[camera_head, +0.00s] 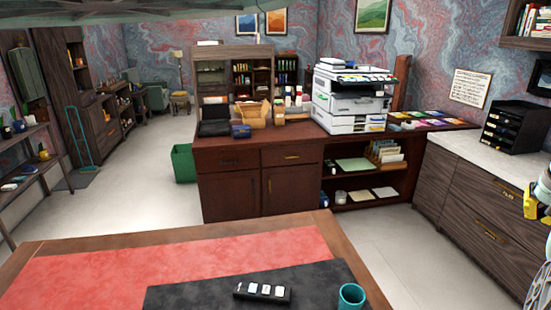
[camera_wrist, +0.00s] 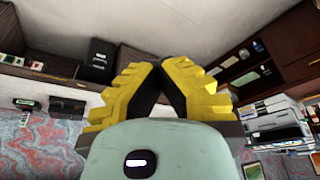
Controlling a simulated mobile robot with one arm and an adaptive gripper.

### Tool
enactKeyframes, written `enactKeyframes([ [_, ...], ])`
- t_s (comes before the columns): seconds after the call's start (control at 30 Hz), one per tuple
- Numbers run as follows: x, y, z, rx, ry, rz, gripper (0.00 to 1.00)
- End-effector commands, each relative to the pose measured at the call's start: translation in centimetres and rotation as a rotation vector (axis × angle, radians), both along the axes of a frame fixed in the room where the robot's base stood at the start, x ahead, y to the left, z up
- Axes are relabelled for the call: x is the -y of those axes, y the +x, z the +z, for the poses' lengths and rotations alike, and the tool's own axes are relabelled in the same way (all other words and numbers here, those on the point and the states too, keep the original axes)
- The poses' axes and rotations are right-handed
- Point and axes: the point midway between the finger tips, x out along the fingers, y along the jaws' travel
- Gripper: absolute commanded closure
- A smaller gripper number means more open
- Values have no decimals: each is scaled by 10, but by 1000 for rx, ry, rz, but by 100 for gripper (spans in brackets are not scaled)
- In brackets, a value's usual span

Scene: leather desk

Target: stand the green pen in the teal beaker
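The teal beaker (camera_head: 351,296) stands on the black mat (camera_head: 190,296) near the front edge of the head view. Its open top shows, and its lower part is cut off. I cannot make out the green pen in either view. My gripper (camera_wrist: 158,65) has yellow ridged fingers that meet at their tips, with nothing seen between them. In the head view part of my gripper (camera_head: 536,205) shows at the right edge, well away from the beaker.
A black holder with white pieces (camera_head: 262,292) lies on the mat left of the beaker. The red desk surface (camera_head: 170,265) beyond is clear. A dark wood cabinet (camera_head: 265,180) with a printer (camera_head: 350,100) stands behind. Grey drawers (camera_head: 470,210) stand at right.

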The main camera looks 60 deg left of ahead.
Motion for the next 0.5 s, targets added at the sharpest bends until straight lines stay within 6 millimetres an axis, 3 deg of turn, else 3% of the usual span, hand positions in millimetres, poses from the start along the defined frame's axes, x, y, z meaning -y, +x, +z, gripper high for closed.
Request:
enactKeyframes([
  [0.07,-13,1,-7,17,9,26,100],
  [0.5,-48,5,-28,116,47,103,100],
])
